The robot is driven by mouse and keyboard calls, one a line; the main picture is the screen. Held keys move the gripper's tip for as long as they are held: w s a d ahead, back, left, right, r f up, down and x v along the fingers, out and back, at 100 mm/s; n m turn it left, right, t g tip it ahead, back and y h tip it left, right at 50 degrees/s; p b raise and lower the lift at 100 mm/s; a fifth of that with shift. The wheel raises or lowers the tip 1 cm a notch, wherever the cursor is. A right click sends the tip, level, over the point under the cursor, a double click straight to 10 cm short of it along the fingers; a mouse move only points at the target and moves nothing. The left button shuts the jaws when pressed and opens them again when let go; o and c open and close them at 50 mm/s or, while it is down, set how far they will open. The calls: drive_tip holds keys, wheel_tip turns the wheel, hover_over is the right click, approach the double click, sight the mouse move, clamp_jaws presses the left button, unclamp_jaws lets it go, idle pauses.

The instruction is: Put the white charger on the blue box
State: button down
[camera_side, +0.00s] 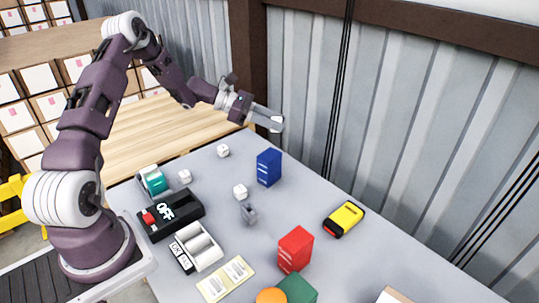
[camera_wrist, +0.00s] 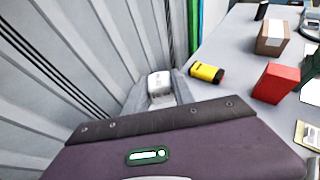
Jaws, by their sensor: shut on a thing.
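The blue box (camera_side: 269,168) stands upright on the grey table. It cannot be made out in the wrist view. My gripper (camera_side: 270,119) is raised behind the blue box, near the corrugated wall, well above the table height. It is shut on the small white charger (camera_side: 278,121), which sits at its fingertips. In the wrist view the white charger (camera_wrist: 159,82) shows between the two grey fingers of my gripper (camera_wrist: 160,92). The charger and the blue box are apart.
White cubes (camera_side: 223,151) lie near the blue box. A red box (camera_side: 295,250), a yellow-black device (camera_side: 344,218), a black switch box (camera_side: 171,214) and a grey clip-like piece (camera_side: 249,212) are on the table. The corrugated wall (camera_wrist: 80,60) is close on the left in the wrist view.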

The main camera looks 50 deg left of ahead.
sight(268, 154)
drive_tip(key=f, duration=0.3)
drive_tip(key=a+f, duration=0.1)
drive_tip(key=f, duration=0.2)
drive_tip(key=a+f, duration=0.1)
drive_tip(key=f, duration=0.2)
drive_tip(key=shift+s+f, duration=0.2)
drive_tip(key=shift+s, duration=0.2)
drive_tip(key=shift+y, duration=0.3)
drive_tip(key=c, duration=1.1)
unclamp_jaws()
drive_tip(key=shift+f, duration=0.15)
drive_tip(key=shift+o, duration=0.2)
